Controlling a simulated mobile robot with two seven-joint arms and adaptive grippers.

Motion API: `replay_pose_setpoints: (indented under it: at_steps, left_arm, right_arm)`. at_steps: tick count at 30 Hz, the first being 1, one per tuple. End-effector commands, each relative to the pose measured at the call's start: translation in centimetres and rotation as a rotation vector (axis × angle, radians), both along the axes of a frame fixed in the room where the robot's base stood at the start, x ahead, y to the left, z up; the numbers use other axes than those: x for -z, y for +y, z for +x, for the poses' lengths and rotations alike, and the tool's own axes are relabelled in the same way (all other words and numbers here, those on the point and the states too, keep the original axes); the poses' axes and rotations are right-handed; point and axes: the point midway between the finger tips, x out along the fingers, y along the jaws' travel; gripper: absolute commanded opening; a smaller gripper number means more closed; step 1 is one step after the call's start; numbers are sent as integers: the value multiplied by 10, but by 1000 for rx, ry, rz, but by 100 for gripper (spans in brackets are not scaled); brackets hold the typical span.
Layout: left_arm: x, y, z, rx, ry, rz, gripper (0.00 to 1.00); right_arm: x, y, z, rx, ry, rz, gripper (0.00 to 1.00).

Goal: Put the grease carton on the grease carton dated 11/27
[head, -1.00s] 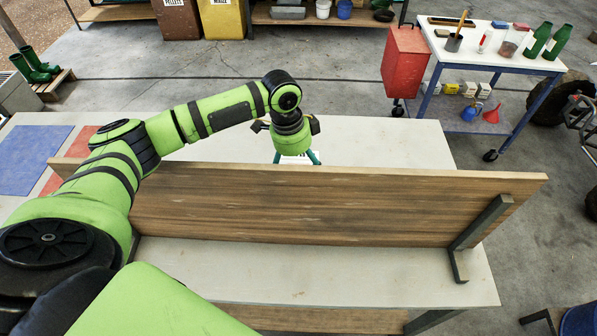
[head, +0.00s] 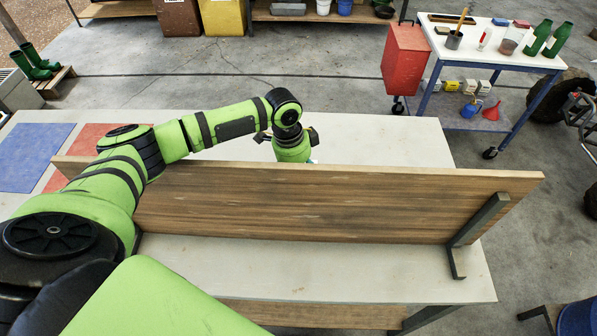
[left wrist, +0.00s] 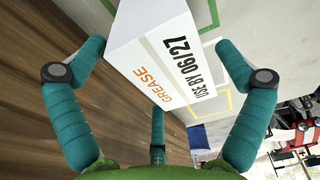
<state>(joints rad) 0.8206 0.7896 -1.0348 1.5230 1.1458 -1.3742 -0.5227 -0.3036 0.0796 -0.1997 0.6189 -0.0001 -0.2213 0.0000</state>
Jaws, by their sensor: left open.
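In the left wrist view a white carton (left wrist: 160,50) printed GREASE and USE BY 06/27 lies between the spread teal fingers of my left gripper (left wrist: 158,45). The fingers are open and not clearly closed on its sides. In the head view my left gripper (head: 292,158) is low behind the upright wooden board, which hides its fingertips and nearly all of the carton. I see no carton dated 11/27 in either view. My right gripper is not in view.
The long wooden board (head: 300,205) stands across the pale table (head: 385,140) close to my left gripper. Blue (head: 35,155) and red (head: 85,143) patches mark the table's left. In the left wrist view a yellow-green outline (left wrist: 233,103) is on the surface beside the carton.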

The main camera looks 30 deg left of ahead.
Motion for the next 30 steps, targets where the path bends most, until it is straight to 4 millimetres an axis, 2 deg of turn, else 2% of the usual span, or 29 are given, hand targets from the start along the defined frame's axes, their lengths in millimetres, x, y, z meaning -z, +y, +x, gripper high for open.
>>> replay_pose_setpoints:
  at_steps: [5,8,21,24,30]
  left_arm:
    - [-5,0,0,1,-1,0,100]
    - [-13,2,0,2,-4,0,100]
    - [-99,14,-6,0,-4,1,100]
    - [-112,15,-6,0,-2,0,100]
    - [-122,16,-8,-1,0,0,100]
  right_arm:
    - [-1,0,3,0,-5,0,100]
    - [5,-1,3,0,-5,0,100]
    - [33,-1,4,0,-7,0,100]
    - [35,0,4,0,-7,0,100]
    - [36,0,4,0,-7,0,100]
